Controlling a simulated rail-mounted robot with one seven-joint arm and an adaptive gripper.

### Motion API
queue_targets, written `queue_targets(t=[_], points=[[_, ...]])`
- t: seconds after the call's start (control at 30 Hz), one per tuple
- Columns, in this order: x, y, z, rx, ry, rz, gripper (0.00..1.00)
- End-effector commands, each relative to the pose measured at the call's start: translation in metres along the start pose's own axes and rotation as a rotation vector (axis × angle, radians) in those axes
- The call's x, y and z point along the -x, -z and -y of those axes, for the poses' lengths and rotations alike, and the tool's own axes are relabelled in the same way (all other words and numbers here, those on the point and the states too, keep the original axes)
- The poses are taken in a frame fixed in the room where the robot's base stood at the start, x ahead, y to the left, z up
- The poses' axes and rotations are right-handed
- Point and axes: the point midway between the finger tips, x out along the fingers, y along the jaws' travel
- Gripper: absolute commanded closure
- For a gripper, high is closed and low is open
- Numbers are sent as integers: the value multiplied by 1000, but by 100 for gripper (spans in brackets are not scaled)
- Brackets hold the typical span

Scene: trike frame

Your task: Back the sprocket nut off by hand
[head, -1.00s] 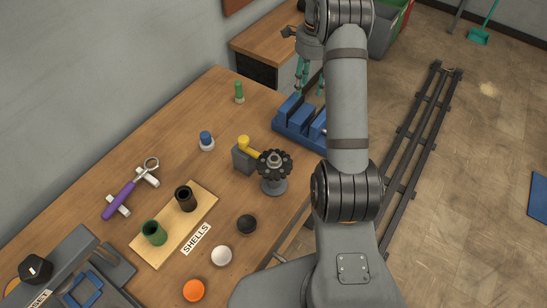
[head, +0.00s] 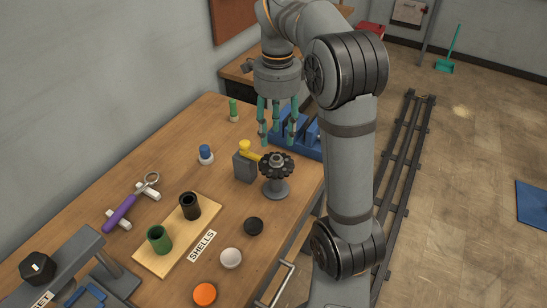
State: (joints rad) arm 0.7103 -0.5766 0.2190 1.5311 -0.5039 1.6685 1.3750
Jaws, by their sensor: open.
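The sprocket (head: 277,165) is a dark toothed wheel on a grey round stand (head: 276,188) near the table's right edge. The nut (head: 276,158) appears as a small grey piece at its centre; its details are too small to tell. A grey block with a yellow-topped lever (head: 246,148) stands just left of the sprocket, the yellow part reaching toward the wheel. My gripper (head: 276,138) points down with its green fingers spread and nothing between them. It appears above and a little behind the sprocket, apart from it.
A blue holder (head: 310,137) stands behind the sprocket, partly hidden by my fingers and arm. A blue-capped bottle (head: 206,155), a green-topped bottle (head: 233,111) and the SHELLS board (head: 165,262) with two cups are to the left. Black (head: 253,226), white (head: 231,258) and orange (head: 204,293) caps lie in front.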

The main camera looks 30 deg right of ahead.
Motion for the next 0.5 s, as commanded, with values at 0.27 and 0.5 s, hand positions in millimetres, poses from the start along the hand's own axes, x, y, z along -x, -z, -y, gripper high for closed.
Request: queue_targets(t=[0.27,0.5], points=[[-54,1,0,1,-3,-1,56],[-76,0,0,2,0,0,56]])
